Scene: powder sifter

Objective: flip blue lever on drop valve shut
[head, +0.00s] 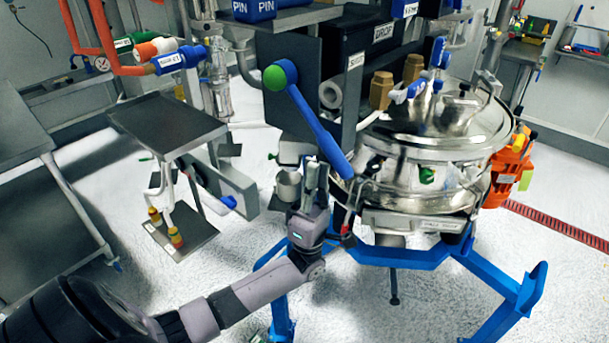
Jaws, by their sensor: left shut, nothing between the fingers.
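A long blue lever (318,124) with a green ball knob (275,78) at its upper end slants down to the right, in front of a dark box, in the middle of the head view. Smaller blue handles (412,90) show above the steel sifter lid; I cannot tell for sure which lever belongs to the drop valve. My left gripper (316,172) is shut and empty, fingers up, just left of the long lever's lower end. I cannot tell whether they touch. My right gripper is not in view.
The round steel sifter (440,140) stands on a blue frame (390,255) at my right. A grey side table (165,128) and a steel bench (40,150) are on the left. An orange motor (508,170) is on the sifter's right. Floor is clear at lower right.

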